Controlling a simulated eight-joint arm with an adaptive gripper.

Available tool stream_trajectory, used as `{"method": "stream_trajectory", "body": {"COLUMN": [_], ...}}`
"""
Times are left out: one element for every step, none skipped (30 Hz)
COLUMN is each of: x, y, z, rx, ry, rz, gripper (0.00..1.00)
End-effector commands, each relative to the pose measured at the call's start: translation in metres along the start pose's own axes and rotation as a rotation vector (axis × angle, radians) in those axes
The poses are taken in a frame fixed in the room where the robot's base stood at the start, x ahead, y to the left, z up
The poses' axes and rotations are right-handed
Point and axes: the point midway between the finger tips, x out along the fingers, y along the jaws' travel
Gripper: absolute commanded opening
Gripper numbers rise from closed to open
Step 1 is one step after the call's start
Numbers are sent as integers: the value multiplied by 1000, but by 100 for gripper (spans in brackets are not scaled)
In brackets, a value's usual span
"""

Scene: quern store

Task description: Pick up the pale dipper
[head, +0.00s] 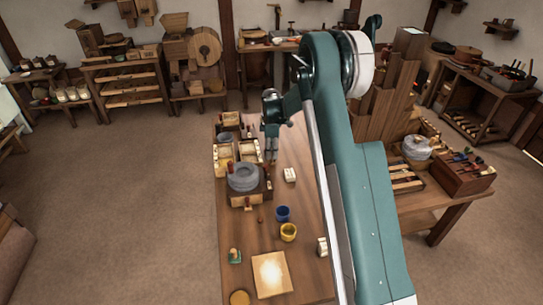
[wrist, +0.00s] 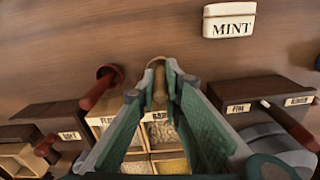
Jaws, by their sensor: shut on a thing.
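My gripper (wrist: 164,78) is shut on the pale dipper (wrist: 159,90), a tan wooden piece between its fingertips in the wrist view. The dipper's lower part is hard to make out. In the head view my gripper (head: 271,146) is above the far part of the long table, at the right side of the compartmented boxes. The dipper is too small to tell there. Behind the fingers in the wrist view is a labelled box (wrist: 104,124) with compartments of grain.
A dark red handle (wrist: 100,88) sticks up left of my fingers, another (wrist: 292,126) to the right. A white MINT block (wrist: 229,21) lies on the table. A grey round stone quern (head: 243,178), a blue cup (head: 283,213) and a yellow cup (head: 289,232) stand nearer.

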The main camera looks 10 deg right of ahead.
Motion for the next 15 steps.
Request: {"method": "stream_trajectory", "body": {"x": [-3,-5,-8,-10,-13,-18,-21,-25,-30,-35,-39,-46,-51,-55,-61], "y": [0,0,0,0,0,0,0,0,0,0,0,0,0,0,0], "z": [0,0,0,0,0,0,0,0,0,0,0,0,0,0,0], "rx": [0,0,0,0,0,0,0,0,0,0,0,0,0,0,0], "ry": [0,0,0,0,0,0,0,0,0,0,0,0,0,0,0], "rz": [0,0,0,0,0,0,0,0,0,0,0,0,0,0,0], "gripper": [2,2,2,2,2,2,2,2,2,2,2,2,2,2,2]}}
